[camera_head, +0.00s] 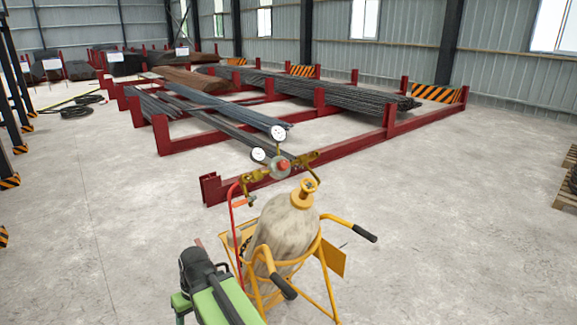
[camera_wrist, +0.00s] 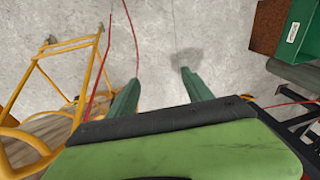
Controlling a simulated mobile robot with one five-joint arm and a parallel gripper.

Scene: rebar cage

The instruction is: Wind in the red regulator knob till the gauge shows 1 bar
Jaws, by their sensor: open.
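The red regulator knob (camera_head: 283,165) sits at the middle of the brass regulator (camera_head: 300,160) on top of a tan gas cylinder (camera_head: 284,232). Two round white gauges (camera_head: 279,134) stand above and left of the knob; their needles are too small to read. My gripper (camera_wrist: 161,86) is open and empty in the wrist view, its two green fingers pointing down over bare concrete floor. The knob does not show in the wrist view. In the head view my green and black arm is low, left of the cylinder, well below the knob.
The cylinder stands in a yellow trolley (camera_head: 331,283) with black-gripped handles; its frame also shows at the left of the wrist view (camera_wrist: 55,48). A red hose (camera_head: 239,250) hangs left of the cylinder. A green box (camera_wrist: 297,35) is at upper right. Red rebar racks (camera_head: 340,160) stand behind.

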